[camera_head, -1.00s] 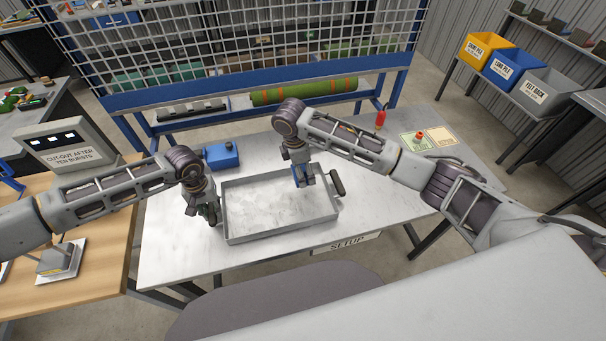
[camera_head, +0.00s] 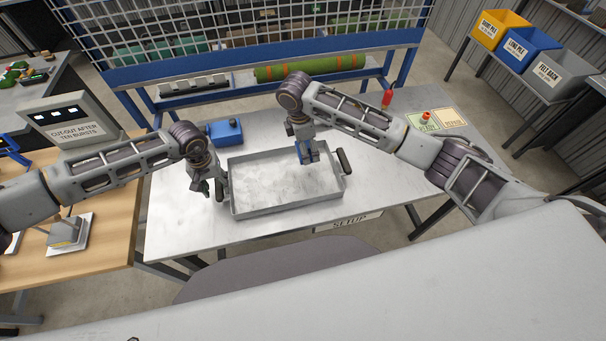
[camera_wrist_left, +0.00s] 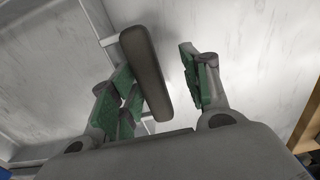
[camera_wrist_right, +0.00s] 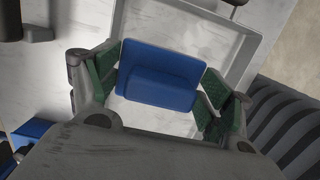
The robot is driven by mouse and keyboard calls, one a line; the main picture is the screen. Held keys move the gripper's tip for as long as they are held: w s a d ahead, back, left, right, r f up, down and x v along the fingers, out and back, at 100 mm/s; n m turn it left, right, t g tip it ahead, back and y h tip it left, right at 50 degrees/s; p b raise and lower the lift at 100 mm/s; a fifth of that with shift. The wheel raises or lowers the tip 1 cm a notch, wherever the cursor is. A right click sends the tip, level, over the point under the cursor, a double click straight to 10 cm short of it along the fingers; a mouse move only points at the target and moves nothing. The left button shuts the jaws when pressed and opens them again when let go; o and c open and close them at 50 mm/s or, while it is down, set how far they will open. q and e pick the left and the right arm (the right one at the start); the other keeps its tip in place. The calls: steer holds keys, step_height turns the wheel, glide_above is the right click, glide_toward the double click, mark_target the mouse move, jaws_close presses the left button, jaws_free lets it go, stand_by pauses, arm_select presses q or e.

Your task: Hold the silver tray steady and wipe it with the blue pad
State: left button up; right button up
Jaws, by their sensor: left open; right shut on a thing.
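The silver tray (camera_head: 262,180) lies on the metal table, with a dark handle at each end. My left gripper (camera_head: 209,190) is open at its left end. In the left wrist view the left handle (camera_wrist_left: 148,75) shows between the spread green-padded fingers (camera_wrist_left: 158,88), nearer the left one; I cannot tell whether they touch it. My right gripper (camera_head: 306,158) is shut on the blue pad (camera_wrist_right: 160,72), over the right half of the tray. I cannot tell whether the pad touches the tray floor. The right handle (camera_head: 343,161) is free.
A blue container (camera_head: 224,132) stands behind the tray's left end. A red bottle (camera_head: 386,99) and labelled cards (camera_head: 437,121) are at the table's back right. A mesh rack with a green roll (camera_head: 310,68) stands behind. The table right of the tray is clear.

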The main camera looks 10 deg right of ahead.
arm_select(q)
steer(key=shift+r, duration=0.1)
step_height(320, 180, up, 12)
stand_by(0.8)
steer(key=shift+f, duration=0.2)
stand_by(0.5)
